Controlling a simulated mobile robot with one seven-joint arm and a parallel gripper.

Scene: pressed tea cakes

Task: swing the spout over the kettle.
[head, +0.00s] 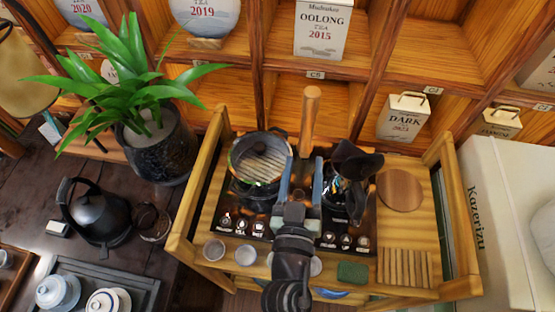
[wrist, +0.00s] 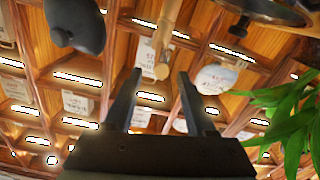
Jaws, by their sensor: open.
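A pale wooden cylinder (head: 310,112) rises at the back of the tea stand, between the two burners. It looks like the spout, though I cannot be sure. It also shows in the wrist view (wrist: 166,42), ahead of my fingers. A dark kettle-like vessel (head: 352,165) is on the right burner, partly hidden by its own dark top. My gripper (head: 301,178) is open and empty between the two burners, with its fingers pointing toward the cylinder and apart from it. In the wrist view my gripper (wrist: 156,88) frames the space below the cylinder's end.
A glass-lidded pot (head: 260,160) stands close to the left of my gripper. A round wooden board (head: 400,189) and a slatted rack (head: 404,268) lie on the right. Another black kettle (head: 96,212) stands on the left table. Shelves with tea boxes (head: 322,30) close off the back.

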